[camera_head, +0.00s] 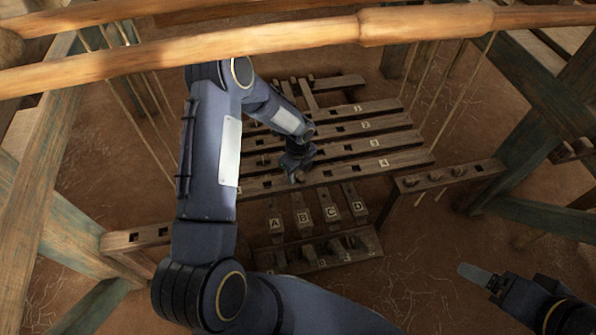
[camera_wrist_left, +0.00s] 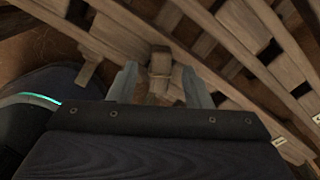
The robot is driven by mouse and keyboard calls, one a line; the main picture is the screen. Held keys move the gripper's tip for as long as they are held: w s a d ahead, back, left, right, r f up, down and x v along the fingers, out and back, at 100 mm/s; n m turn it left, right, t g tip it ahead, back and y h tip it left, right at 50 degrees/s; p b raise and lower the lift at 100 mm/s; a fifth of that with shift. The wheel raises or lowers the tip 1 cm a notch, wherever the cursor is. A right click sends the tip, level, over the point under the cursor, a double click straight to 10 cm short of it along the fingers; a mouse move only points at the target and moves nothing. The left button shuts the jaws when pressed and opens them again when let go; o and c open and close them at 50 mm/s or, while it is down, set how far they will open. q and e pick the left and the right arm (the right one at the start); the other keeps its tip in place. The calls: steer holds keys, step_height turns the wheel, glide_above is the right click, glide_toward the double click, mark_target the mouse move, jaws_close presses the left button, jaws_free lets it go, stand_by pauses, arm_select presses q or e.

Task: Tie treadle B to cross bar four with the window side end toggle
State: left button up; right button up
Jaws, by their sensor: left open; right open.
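Cross bar four (camera_head: 348,171) is the nearest of the numbered slotted bars in the head view. Treadle B (camera_head: 302,202) lies below it, between treadles A (camera_head: 273,208) and C (camera_head: 327,200). My left gripper (camera_head: 297,174) is down at cross bar four, above treadle B. In the left wrist view, its open fingers (camera_wrist_left: 160,88) stand apart on either side of a small wooden piece (camera_wrist_left: 160,64), apparently a toggle, with a band or cord around it. Contact cannot be told. My right gripper (camera_head: 474,274) is at lower right, away from the bars; its jaw gap is hard to see.
A slotted rail (camera_head: 480,171) at right holds several pegs. Another slotted rail (camera_head: 150,235) is at left. Thick wooden poles (camera_head: 200,48) cross overhead, and cords hang at both sides. Treadle D (camera_head: 357,200) is beside C. The ground (camera_head: 420,240) at right is clear.

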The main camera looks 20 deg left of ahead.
arm_select(q)
step_height(320, 180, up, 8)
steer(key=shift+f+p, duration=0.1)
steer(key=shift+p, duration=1.15)
step_height(320, 180, up, 7)
steer(key=p, duration=0.6)
glide_above(298, 175)
steer(key=shift+b, duration=0.3)
